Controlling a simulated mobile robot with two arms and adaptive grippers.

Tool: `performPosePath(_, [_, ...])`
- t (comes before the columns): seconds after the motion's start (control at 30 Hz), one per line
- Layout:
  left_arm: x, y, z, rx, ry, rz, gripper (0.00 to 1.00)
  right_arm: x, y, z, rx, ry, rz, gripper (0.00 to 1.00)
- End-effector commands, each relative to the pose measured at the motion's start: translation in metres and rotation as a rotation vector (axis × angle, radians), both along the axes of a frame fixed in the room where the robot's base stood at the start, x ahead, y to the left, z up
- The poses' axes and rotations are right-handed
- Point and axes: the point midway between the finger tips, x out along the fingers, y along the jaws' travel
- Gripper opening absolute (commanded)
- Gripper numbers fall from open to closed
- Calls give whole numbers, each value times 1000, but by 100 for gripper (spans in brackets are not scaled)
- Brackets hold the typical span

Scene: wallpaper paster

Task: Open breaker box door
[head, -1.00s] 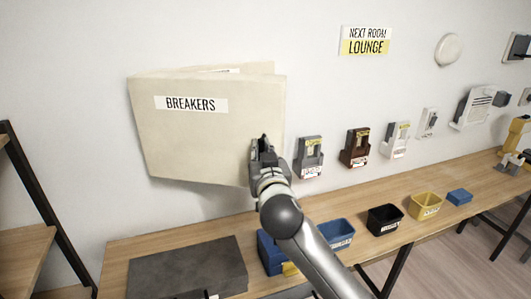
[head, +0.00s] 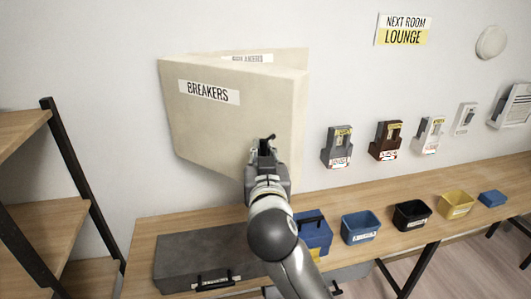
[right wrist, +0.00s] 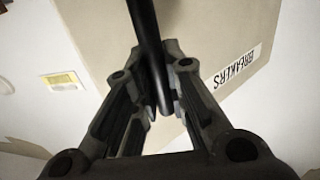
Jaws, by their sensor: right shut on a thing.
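The cream breaker box (head: 300,98) hangs on the wall in the head view. Its door (head: 205,135), labelled BREAKERS, stands partly open, with a wedge-shaped gap at the top. My right gripper (head: 265,148) is at the lower right of the door. In the right wrist view its fingers (right wrist: 162,108) are shut on a dark bar, the door handle (right wrist: 149,45), with the door panel (right wrist: 205,45) behind it. The handle is mostly hidden in the head view. My left gripper is not in view.
A wooden bench (head: 330,200) runs below the box. It carries a grey case (head: 205,250), a blue box (head: 312,232) and several small bins. Wall-mounted holders (head: 338,148) are to the right. A shelf rack (head: 40,225) stands left. The wall between rack and box is clear.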

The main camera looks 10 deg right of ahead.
Motion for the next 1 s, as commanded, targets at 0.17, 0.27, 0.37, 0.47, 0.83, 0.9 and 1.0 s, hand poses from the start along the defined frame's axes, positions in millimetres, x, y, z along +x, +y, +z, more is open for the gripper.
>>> performPosePath(0.17, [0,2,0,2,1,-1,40,0,1,1,0,-2,2,20])
performPosePath(0.27, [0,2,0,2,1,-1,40,0,0,0,0,-2,2,33])
performPosePath(0.37, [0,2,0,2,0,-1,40,0,0,0,1,-1,2,35])
performPosePath(0.47, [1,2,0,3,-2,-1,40,0,0,0,1,-1,2,35])
performPosePath(0.83, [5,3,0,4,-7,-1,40,-26,3,-1,4,1,4,35])
performPosePath(0.9, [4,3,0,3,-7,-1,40,-41,4,-1,6,2,5,35])
performPosePath(1.0, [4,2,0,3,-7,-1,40,-63,5,-1,6,2,5,35])
